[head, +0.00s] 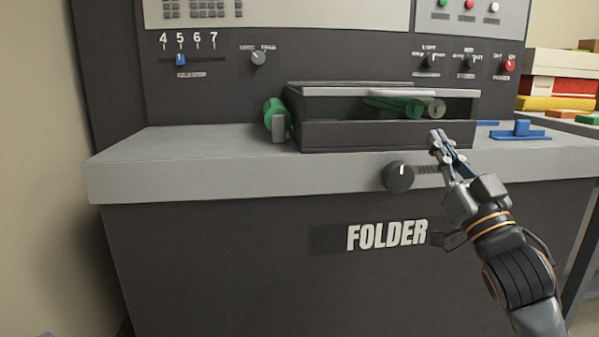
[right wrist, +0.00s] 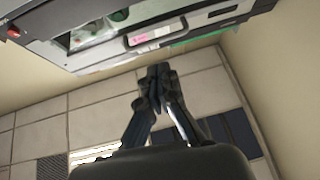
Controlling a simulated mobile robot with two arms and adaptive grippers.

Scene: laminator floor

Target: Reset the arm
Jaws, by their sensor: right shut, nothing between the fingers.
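My right gripper (head: 437,142) is in front of the folder machine (head: 230,240), near the right end of the dark tray (head: 385,137). It points up and to the left, just right of the round black knob (head: 398,177). Its fingers are shut with nothing between them. The right wrist view also shows the shut fingers (right wrist: 157,75), with floor tiles (right wrist: 95,105) behind and the edge of a machine above. My left gripper is not in the head view.
Green rollers (head: 398,105) lie in the tray, and a green cylinder (head: 274,118) sits at its left. A slider (head: 181,60) and small knobs are on the upper panel. Blue parts (head: 521,132) and stacked coloured boxes (head: 556,87) are at the right. The left ledge (head: 180,150) is clear.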

